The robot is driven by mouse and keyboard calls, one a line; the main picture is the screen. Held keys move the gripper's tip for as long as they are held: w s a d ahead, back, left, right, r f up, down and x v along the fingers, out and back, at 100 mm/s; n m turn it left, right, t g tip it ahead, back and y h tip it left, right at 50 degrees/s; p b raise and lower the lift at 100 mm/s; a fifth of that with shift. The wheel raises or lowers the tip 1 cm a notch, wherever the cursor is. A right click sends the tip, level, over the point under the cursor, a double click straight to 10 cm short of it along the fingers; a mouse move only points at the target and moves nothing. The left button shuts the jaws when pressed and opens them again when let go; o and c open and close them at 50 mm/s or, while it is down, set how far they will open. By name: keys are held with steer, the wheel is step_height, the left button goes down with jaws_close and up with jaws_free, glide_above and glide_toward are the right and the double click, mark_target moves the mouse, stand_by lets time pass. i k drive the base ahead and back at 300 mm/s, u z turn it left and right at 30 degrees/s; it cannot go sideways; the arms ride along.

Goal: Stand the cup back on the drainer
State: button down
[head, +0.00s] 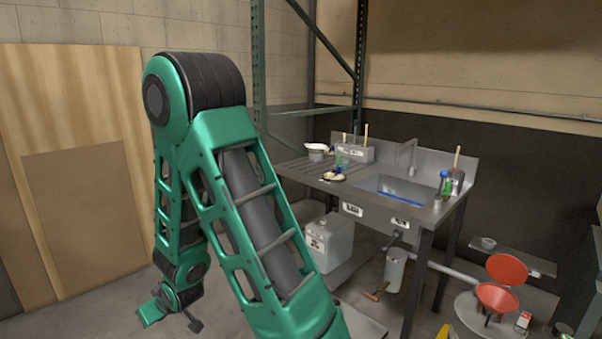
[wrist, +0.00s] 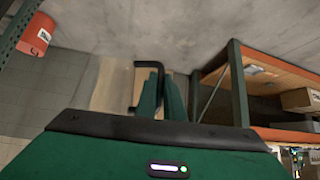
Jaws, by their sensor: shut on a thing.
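My gripper (head: 165,308) hangs low at the left in the head view, well away from the sink bench. In the wrist view its two green fingers (wrist: 161,95) are close together, shut on a black bent thing (wrist: 137,82) shaped like a handle or bracket. A dark piece (head: 194,322) also shows beside the fingers in the head view. I cannot tell whether this is the cup. The grooved drainer (head: 295,170) is left of the sink basin (head: 395,189). A white bowl-like vessel (head: 317,148) and a greenish clear vessel (head: 342,160) stand on it.
A grey box (head: 355,152) stands behind. Bottles (head: 444,184) are at the bench's right. A white jug (head: 329,242) is below. A green rack post (head: 258,70) rises beside the bench. My arm hides some floor.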

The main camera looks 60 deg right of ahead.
mark_target(320, 171)
steer(key=z, duration=0.25)
steer(key=i, duration=0.9)
steer(key=z, duration=0.9)
steer(key=i, duration=0.55)
steer(key=z, duration=0.5)
